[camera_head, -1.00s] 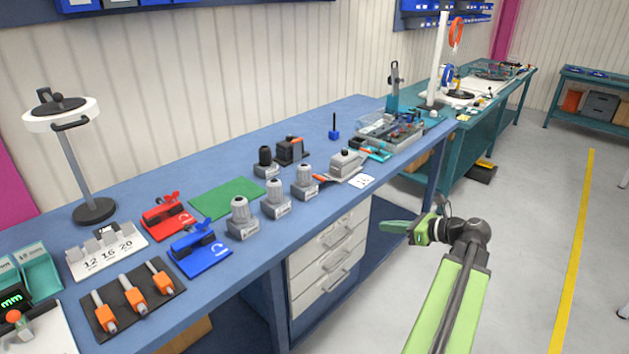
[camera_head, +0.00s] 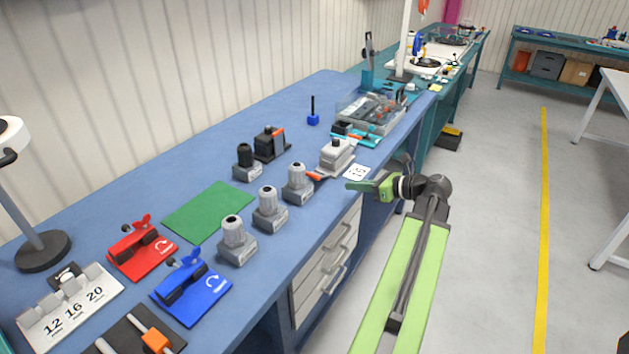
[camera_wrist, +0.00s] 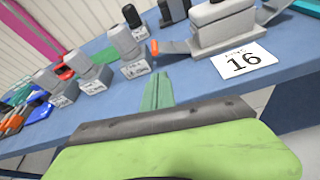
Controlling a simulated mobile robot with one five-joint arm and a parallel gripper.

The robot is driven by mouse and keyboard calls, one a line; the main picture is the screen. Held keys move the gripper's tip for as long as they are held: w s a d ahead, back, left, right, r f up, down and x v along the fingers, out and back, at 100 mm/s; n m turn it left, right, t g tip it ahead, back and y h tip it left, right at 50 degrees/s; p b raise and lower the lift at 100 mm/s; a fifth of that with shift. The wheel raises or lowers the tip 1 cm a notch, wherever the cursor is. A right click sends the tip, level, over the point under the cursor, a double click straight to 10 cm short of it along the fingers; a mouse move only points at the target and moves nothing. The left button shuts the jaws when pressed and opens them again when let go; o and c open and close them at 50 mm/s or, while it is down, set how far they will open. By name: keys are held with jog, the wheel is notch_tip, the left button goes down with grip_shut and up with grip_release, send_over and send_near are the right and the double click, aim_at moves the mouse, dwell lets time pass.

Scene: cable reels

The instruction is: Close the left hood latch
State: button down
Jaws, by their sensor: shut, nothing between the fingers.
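A grey connector hood (camera_head: 337,152) stands on the blue bench, behind a white card (camera_head: 357,172) marked 16. Its left latch (camera_head: 315,176) is a lever with an orange tip, sticking out low to the left. In the wrist view the hood (camera_wrist: 222,24) is at upper right, and the latch lever (camera_wrist: 177,47) reaches left to its orange tip (camera_wrist: 154,47). My gripper (camera_head: 362,186) has green fingers, shut and empty, at the bench's front edge beside the card. In the wrist view the fingertips (camera_wrist: 158,88) point toward the latch, apart from it.
Several grey connectors (camera_head: 268,210) stand left of the hood along the front edge. A black-and-grey block (camera_head: 270,144) with an orange lever stands behind. A clear box (camera_head: 370,112) of parts is farther right.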

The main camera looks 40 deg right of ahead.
aim_at(324, 192)
jog(key=b+x, duration=0.1)
jog(key=x, duration=0.2)
jog(key=b+x, duration=0.1)
jog(key=x, duration=0.3)
jog(key=b+x, duration=0.1)
jog(key=x, duration=0.2)
jog(key=shift+w+a, duration=0.2)
jog(key=shift+a, duration=0.15)
